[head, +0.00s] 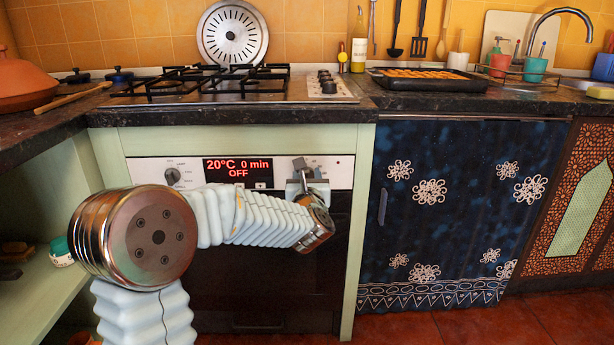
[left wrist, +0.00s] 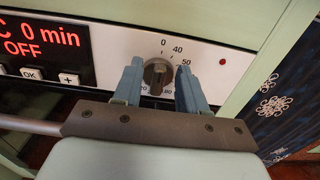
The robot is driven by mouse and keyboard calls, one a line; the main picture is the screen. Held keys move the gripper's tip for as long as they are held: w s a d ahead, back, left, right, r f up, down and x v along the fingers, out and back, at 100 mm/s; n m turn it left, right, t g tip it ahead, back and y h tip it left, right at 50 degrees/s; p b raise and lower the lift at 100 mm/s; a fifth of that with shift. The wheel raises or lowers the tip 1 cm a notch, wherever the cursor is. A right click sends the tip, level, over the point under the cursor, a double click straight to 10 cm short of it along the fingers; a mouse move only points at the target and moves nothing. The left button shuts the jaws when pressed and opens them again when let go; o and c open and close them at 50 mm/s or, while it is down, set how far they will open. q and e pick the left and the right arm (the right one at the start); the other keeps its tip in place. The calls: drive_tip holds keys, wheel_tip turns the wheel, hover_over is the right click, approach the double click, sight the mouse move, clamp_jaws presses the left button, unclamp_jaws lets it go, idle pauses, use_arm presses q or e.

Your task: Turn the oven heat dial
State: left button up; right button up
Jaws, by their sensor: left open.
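The oven's right dial (left wrist: 157,72) is a dark round knob with a raised grip bar, ringed by numbers including 0, 40 and 50. In the left wrist view the bar looks close to upright. My left gripper (left wrist: 157,85) is open, with one blue-grey finger on each side of this dial. I cannot tell whether either finger touches it. In the head view my left gripper (head: 308,172) is at the panel's right end and mostly hides this dial. The display (head: 238,170) reads 20°C, 0 min, OFF. The right gripper is not in view.
A second dial (head: 172,176) is at the panel's left. The dark counter edge (head: 230,113) overhangs above the panel. A gas hob (head: 210,82) is on top, with a tray of food (head: 425,78) to its right. A blue flowered curtain (head: 450,220) hangs right of the oven.

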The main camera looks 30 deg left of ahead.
use_arm(q)
clamp_jaws()
idle(0.3)
